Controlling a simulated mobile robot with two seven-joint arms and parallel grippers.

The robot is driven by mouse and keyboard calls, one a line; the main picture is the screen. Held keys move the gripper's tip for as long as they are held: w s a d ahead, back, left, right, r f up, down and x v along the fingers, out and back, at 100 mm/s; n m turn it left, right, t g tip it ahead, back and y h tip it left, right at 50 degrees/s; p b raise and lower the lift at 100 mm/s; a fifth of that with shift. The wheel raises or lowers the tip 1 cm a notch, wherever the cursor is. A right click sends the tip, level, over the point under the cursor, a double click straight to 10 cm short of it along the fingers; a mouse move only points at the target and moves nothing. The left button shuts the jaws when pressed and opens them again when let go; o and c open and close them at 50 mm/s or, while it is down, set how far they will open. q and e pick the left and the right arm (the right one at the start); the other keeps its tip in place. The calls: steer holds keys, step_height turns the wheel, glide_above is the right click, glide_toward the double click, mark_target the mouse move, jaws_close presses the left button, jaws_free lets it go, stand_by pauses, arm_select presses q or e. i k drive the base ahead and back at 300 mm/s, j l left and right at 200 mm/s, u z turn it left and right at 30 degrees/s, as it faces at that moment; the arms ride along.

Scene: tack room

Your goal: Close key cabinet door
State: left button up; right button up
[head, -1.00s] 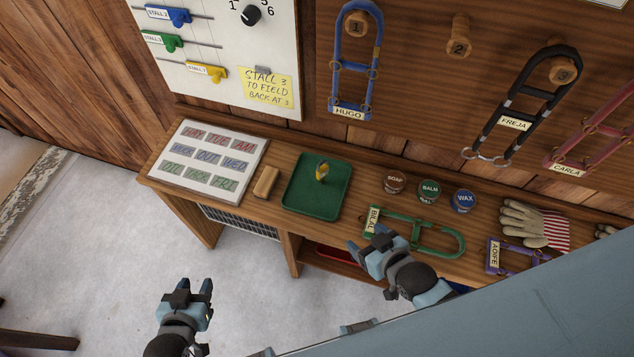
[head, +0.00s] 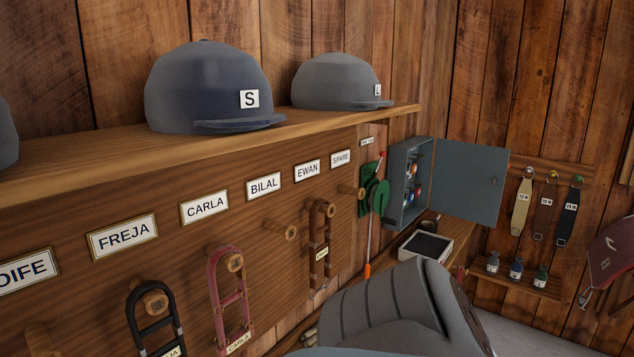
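The key cabinet (head: 401,190) is a grey-blue metal box on the wall in the right half of the head view. Its door (head: 470,182) stands wide open, swung out to the right, with a small dark knob or lock on it. Several small coloured items, likely keys, show inside the box. Neither of my grippers is in the head view now.
A name board with halter pegs (head: 287,232) runs along the left wall under a helmet shelf (head: 190,152). A white tray (head: 426,248) lies on the ledge below. A grey ribbed object (head: 395,312) fills the lower foreground.

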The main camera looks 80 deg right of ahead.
mark_target(464, 173)
steer(key=z, duration=3.1)
steer(key=i+l+u, duration=0.1)
steer(key=i+l, duration=0.4)
steer(key=i, duration=0.35)
steer(key=i+l, duration=0.6)
steer(key=i, duration=0.2)
steer(key=i+l+u, duration=0.15)
steer(key=i+l, duration=0.45)
steer(key=i, duration=0.2)
